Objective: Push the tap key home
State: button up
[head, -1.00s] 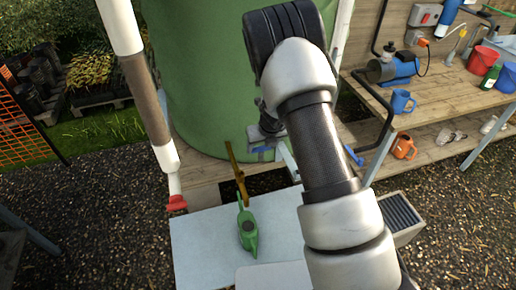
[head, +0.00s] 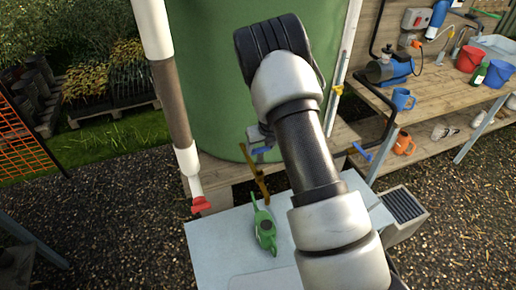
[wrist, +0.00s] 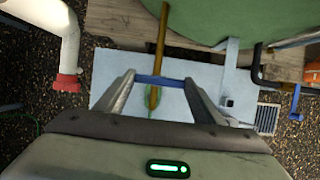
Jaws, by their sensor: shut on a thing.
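My gripper (wrist: 160,77) is shut on a thin blue bar, which I take for the tap key (wrist: 172,81), spanning between the fingertips in the wrist view. A brass-coloured rod (wrist: 162,30) crosses behind or at the bar; I cannot tell whether they are joined. In the head view, my gripper (head: 261,136) is partly hidden by my arm, in front of the big green tank (head: 215,80). The brass rod (head: 260,183) slants down below it. Where the key's working end sits is not clear.
A white pipe with a red end (head: 201,204) hangs left. A blue lever (head: 362,152) on black pipe is right. A bench (head: 440,100) holds cups and buckets.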

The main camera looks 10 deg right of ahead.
aim_at(260, 162)
jog(key=shift+a+f, duration=0.1)
jog(key=shift+a, duration=0.05)
jog(key=shift+f+b, duration=2.5)
jog(key=shift+p, duration=0.5)
jog(key=shift+f+b, duration=1.1)
jog(key=shift+f, duration=0.65)
dwell(1.6)
dwell(0.8)
jog(key=o, duration=1.2)
jog(key=shift+c, duration=0.2)
